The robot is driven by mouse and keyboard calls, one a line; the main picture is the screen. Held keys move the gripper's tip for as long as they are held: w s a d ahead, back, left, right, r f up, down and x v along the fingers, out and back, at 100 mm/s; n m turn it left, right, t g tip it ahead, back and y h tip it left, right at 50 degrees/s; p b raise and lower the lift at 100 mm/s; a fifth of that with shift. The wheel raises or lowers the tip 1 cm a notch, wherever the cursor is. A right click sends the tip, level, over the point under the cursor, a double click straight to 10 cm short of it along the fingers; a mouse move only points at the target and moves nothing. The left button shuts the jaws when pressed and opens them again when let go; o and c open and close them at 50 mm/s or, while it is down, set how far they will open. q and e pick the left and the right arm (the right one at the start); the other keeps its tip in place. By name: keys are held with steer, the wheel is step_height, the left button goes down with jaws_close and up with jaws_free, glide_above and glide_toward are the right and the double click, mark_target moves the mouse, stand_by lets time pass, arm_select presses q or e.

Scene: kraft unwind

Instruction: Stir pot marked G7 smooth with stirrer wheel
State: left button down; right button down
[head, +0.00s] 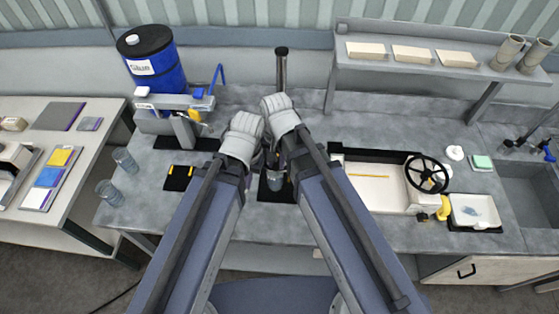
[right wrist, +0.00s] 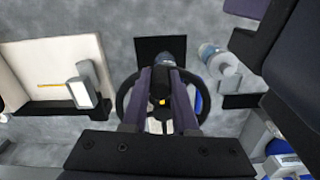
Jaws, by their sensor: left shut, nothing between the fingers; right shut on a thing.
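A small grey pot (head: 275,183) stands on a black mat at the bench's middle, partly hidden by my arms. I cannot read a G7 mark on it. The stirrer wheel (right wrist: 124,100) is a black ring in the middle of the right wrist view. It is hidden behind my wrists in the head view. My right gripper (right wrist: 165,82) is over the wheel, its dark fingers shut on it. The exact grip is hard to see. My left gripper (head: 257,164), mostly hidden by its own wrist, is shut and empty close beside the right one.
A dark post (head: 281,68) rises behind my wrists. A blue drum (head: 157,65) and clear jars (head: 125,160) stand left. A white tray (head: 375,190) with a larger black handwheel (head: 427,174) is right. A sink (head: 530,195) lies at far right.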

steer(key=shift+a, duration=0.1)
stand_by(0.5)
steer(key=c, duration=0.7)
jaws_free()
steer(key=shift+r, duration=0.1)
step_height(320, 180, up, 8)
steer(key=p, duration=0.8)
steer(key=shift+f, duration=0.2)
